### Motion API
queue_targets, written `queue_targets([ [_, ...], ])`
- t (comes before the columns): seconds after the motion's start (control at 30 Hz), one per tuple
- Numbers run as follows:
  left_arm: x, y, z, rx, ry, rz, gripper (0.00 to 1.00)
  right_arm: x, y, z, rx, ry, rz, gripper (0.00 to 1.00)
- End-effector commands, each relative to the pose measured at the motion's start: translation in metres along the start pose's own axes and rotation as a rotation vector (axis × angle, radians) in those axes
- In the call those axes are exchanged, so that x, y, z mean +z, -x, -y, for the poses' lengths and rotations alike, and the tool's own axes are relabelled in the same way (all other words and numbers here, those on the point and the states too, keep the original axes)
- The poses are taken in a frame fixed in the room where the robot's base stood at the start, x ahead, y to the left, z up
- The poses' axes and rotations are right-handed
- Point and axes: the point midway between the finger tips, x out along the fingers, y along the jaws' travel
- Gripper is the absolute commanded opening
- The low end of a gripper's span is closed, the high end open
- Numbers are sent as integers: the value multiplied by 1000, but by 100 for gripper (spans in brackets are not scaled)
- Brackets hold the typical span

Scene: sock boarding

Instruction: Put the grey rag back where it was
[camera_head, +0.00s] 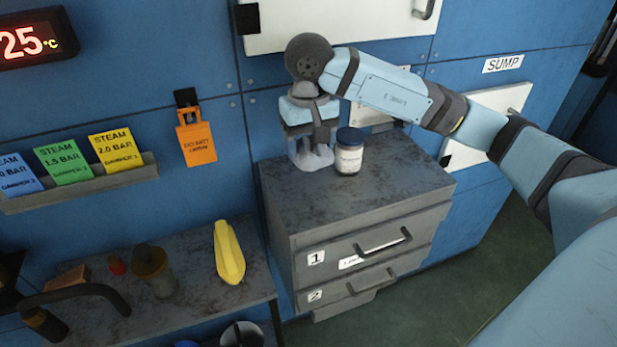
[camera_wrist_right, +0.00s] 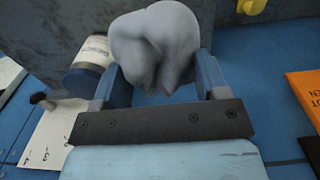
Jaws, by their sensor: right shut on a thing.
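The grey rag (camera_head: 312,157) is bunched up at the back of the top of the grey drawer cabinet (camera_head: 290,205). My right gripper (camera_head: 311,140) points down at it and is shut on it. In the right wrist view the rag (camera_wrist_right: 157,45) sits between the two blue fingers of my right gripper (camera_wrist_right: 158,88). Its lower edge is at the cabinet top; I cannot tell whether it rests there or hangs just above. My left gripper is not in view.
A white jar with a dark lid (camera_head: 349,152) stands close to the right of the rag. The front of the cabinet top is clear. A lower bench at left holds a yellow object (camera_head: 229,252). An orange tag (camera_head: 196,142) hangs on the blue wall.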

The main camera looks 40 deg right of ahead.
Motion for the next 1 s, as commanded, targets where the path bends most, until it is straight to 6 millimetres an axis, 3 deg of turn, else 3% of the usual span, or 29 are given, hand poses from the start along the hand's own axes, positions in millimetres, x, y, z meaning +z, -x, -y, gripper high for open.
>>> queue_targets([
  [0.1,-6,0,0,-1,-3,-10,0,1,-29,0,1,1,5,45],
  [0.2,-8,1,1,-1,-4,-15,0,1,-44,0,1,0,3,45],
  [0.47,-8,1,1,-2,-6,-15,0,1,-64,0,1,1,2,45],
  [0.63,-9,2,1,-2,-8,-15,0,0,-88,0,1,-1,2,45],
  [1.0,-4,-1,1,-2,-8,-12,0,0,-97,0,0,1,-1,45],
])
